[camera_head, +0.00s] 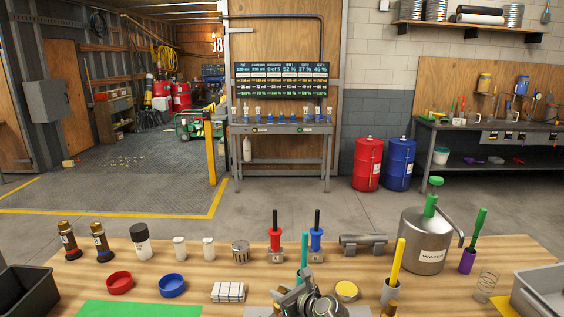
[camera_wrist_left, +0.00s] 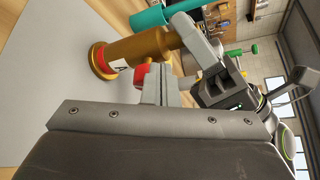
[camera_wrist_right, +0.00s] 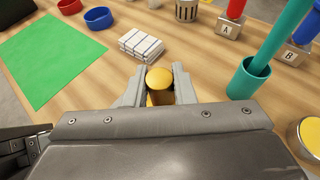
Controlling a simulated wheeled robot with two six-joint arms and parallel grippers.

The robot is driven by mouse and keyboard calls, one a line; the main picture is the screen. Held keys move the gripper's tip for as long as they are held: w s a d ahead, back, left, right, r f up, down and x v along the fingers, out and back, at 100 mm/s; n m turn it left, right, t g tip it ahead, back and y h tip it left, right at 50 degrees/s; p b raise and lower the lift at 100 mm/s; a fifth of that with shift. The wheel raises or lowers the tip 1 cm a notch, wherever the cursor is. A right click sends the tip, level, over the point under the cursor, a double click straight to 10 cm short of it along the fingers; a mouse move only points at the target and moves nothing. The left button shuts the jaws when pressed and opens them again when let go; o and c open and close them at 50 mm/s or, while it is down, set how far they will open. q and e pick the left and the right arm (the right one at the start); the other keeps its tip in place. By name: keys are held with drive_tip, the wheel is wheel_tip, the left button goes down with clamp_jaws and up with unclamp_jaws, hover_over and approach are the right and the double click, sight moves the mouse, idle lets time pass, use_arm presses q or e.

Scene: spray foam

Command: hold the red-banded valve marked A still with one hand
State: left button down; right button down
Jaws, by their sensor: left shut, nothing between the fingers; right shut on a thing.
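The red-banded valve marked A (camera_wrist_left: 135,48) is a brass cylinder with a flared foot, a white label and a red band. My right gripper (camera_wrist_right: 158,88) is shut around its brass body; its round top shows between the fingers in the right wrist view. In the head view my right gripper (camera_head: 305,300) is at the bottom edge and mostly hides the valve. My left gripper (camera_wrist_left: 155,84) is shut and empty beside the valve. A small red part (camera_wrist_left: 143,76) is right at its fingertips; I cannot tell whether they touch.
A teal cup (camera_wrist_right: 247,80) with a teal rod stands close right of the right gripper. A folded cloth (camera_head: 228,292) and a green mat (camera_head: 140,309) lie left. Red and blue handled tools (camera_head: 275,242) stand behind. A yellow-topped tin (camera_head: 346,290) stands right.

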use_arm(q)
drive_tip(key=s, duration=0.6)
drive_tip(key=shift+a, duration=0.35)
drive_tip(key=w+f, duration=0.2)
drive_tip(key=w, duration=0.4)
drive_tip(key=shift+a+f, duration=0.25)
drive_tip(key=shift+a, duration=0.05)
idle(0.3)
drive_tip(key=shift+d, duration=0.3)
idle(0.6)
